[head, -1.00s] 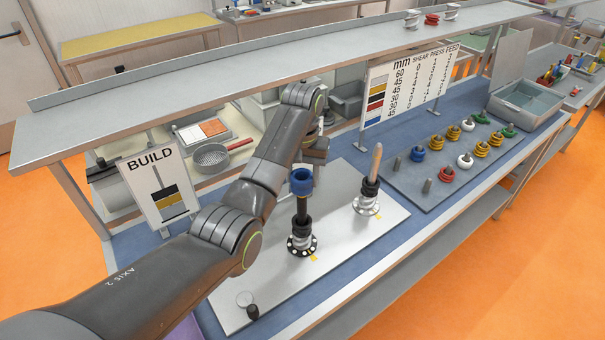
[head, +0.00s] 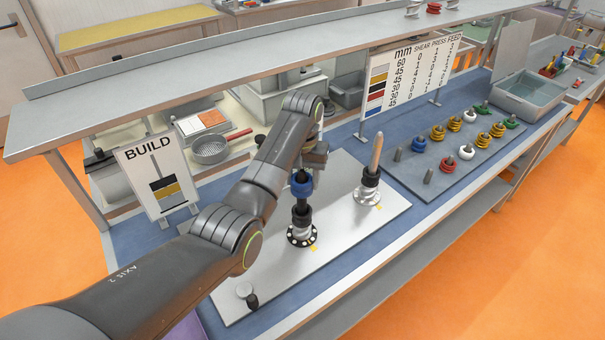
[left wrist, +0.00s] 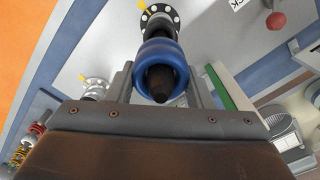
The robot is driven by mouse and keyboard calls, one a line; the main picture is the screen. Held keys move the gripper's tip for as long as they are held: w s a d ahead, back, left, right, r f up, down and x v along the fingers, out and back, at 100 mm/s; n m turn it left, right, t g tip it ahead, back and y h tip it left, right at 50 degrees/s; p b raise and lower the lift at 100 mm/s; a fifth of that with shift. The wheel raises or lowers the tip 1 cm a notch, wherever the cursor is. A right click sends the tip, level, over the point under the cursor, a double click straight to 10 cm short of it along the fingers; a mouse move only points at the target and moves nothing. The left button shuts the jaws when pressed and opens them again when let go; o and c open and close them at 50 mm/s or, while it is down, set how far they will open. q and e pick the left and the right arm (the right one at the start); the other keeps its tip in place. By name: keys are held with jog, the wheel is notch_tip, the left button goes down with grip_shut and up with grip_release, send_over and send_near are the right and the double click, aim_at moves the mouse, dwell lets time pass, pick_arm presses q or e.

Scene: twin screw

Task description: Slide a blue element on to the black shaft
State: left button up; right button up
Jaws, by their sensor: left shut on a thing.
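The black shaft (head: 302,202) stands upright on a round flange (head: 302,236) on the pale plate, with black elements around its lower part. A blue element (head: 302,187) is around the shaft's upper part, and the dark shaft tip shows above it. In the left wrist view the blue element (left wrist: 148,52) sits between the two fingers, and the shaft's tapered tip (left wrist: 159,86) comes through its hole. My left gripper (left wrist: 160,82) is shut on the blue element. In the head view the arm partly hides this gripper. My right gripper is not in view.
A second shaft (head: 376,153) with a tan tip stands to the right on the plate (head: 345,228). A blue-grey board (head: 408,176) holds several coloured elements on pegs. A BUILD sign (head: 157,183) stands at left, a chart (head: 405,75) behind. A shelf (head: 200,80) runs above.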

aim_at(302, 206)
pick_arm(q)
jog(key=shift+f+b, duration=0.5)
jog(key=shift+f, duration=0.8)
jog(key=o, duration=1.2)
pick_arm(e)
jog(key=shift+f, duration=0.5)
